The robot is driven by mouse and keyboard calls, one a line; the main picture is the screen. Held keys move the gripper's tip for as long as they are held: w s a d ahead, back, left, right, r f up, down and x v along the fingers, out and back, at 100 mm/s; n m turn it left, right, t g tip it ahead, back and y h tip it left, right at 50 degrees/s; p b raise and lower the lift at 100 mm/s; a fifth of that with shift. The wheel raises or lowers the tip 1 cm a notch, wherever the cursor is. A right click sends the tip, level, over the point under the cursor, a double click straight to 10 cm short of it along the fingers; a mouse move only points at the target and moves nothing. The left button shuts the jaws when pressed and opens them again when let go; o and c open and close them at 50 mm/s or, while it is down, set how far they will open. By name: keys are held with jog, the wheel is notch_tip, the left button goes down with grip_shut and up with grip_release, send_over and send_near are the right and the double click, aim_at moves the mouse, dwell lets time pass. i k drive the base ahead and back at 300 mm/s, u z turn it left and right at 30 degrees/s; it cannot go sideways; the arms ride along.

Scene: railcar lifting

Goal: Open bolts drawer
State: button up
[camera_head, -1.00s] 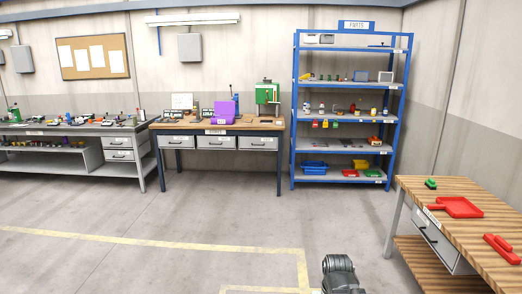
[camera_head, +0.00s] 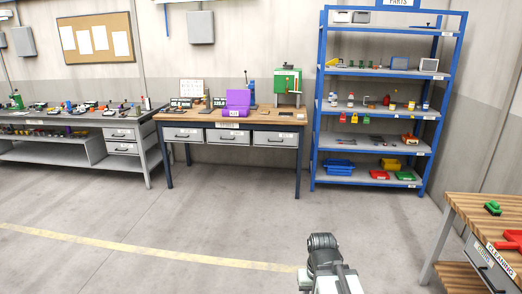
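A workbench (camera_head: 215,120) with a wooden top and dark legs stands against the back wall. Three grey drawers sit side by side under its top: left (camera_head: 183,135), middle (camera_head: 229,137) and right (camera_head: 275,139). All three look shut, each with a dark handle and a small label too small to read. I cannot tell which drawer is the bolts drawer. Part of my arm shows at the bottom centre, well short of the benches. My gripper's fingers are not visible.
A blue shelf rack (camera_head: 318,150) with bins and small parts stands right of the middle bench. A wooden table (camera_head: 462,207) labelled for cleaning, with a drawer, is at the lower right. The grey floor (camera_head: 200,215) ahead is clear, crossed by a yellow line.

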aim_at(261, 137)
jog(key=u, duration=0.25)
jog(key=i, duration=2.15)
jog(key=u, duration=0.3)
jog(key=i, duration=3.55)
jog(key=z, duration=0.1)
